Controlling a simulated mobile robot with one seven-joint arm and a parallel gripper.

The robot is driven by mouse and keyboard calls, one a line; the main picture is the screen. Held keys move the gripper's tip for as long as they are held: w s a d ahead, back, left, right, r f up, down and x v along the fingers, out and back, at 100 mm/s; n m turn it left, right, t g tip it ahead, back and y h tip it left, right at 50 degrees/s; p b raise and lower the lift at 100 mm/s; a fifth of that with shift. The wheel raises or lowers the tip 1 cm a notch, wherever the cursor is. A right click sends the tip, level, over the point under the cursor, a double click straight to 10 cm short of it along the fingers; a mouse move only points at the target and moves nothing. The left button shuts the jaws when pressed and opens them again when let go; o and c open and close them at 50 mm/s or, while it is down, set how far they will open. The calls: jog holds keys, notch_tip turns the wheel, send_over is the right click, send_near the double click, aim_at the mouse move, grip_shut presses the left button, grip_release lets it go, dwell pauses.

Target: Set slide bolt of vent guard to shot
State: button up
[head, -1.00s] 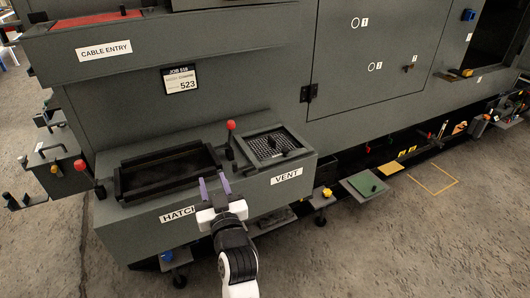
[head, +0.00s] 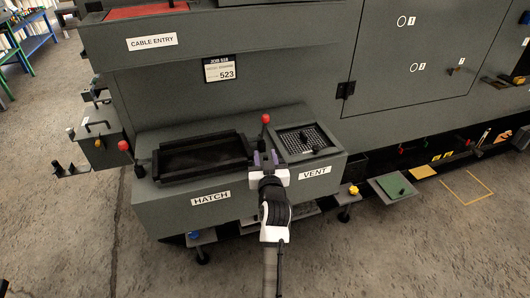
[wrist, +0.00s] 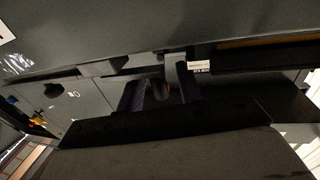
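The vent guard (head: 296,134) is a mesh panel in a dark frame with a small black knob, on the grey ledge above the VENT label (head: 314,171). A red-knobbed upright lever (head: 265,119) stands at its left edge. I cannot make out which part is the slide bolt or its setting. My gripper (head: 265,158) is just in front of the lever's base, between the hatch and the vent guard. Its purple fingers are apart. In the wrist view, a small dark part with a reddish spot (wrist: 167,88) shows between the fingers; contact cannot be told.
The dark hatch frame (head: 203,157) lies left of my gripper, with another red-knobbed lever (head: 124,146) at its left. The grey cabinet wall (head: 290,75) rises behind the ledge. A green plate (head: 393,185) sits low at the right. Floor in front is clear.

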jog(key=shift+w+a, duration=0.1)
jog(key=shift+w, duration=0.45)
grip_shut()
jog(key=shift+f, duration=0.1)
